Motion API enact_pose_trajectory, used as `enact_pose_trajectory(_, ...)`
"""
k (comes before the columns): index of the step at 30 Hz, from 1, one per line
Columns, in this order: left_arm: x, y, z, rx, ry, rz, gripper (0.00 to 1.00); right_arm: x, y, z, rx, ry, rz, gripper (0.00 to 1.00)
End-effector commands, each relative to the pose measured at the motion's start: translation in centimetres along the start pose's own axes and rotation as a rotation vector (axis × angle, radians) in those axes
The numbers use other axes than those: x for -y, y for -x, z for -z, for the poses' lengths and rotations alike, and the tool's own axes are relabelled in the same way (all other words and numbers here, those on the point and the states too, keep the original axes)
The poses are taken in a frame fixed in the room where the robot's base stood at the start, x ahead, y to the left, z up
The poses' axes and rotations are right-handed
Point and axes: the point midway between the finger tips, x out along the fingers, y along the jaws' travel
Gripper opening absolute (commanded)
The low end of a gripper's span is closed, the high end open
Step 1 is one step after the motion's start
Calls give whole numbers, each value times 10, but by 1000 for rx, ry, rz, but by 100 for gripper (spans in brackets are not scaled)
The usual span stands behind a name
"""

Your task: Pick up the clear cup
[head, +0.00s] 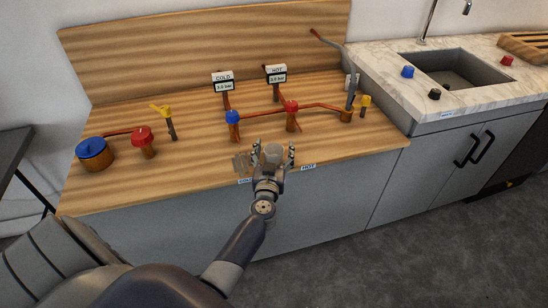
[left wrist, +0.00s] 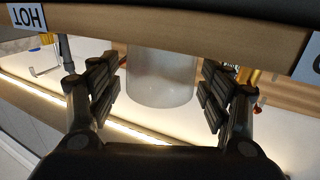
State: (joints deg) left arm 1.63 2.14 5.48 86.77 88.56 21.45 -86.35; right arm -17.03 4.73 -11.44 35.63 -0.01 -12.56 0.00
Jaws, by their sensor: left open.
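The clear cup (head: 274,150) looks whitish and translucent. It stands near the front edge of the wooden counter in the head view. In the left wrist view the cup (left wrist: 161,80) is between my two finger pads, with visible gaps on both sides. My left gripper (head: 273,156) is open around the cup, one finger on each side, and hides its lower part in the head view. The fingers also show in the left wrist view (left wrist: 160,88), apart from the cup. My right gripper is in neither view.
Behind the cup stand copper pipes with a blue valve (head: 233,117) and a red valve (head: 291,107). A blue-topped pot (head: 94,153) is at left. A sink (head: 455,72) is at right.

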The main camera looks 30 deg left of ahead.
Motion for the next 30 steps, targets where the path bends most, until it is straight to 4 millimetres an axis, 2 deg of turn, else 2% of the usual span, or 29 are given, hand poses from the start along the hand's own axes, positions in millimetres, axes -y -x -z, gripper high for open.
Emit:
enact_pose_trajectory(3,0,0,0,0,0,0,70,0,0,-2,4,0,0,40)
enact_pose_trajectory(8,0,0,0,0,1,0,34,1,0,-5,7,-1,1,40)
enact_pose_trajectory(9,0,0,0,0,1,0,31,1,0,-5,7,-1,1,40)
enact_pose_trajectory(22,0,0,3,-1,1,0,31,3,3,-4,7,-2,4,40)
enact_pose_trajectory(30,0,1,25,-1,4,1,31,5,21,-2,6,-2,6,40)
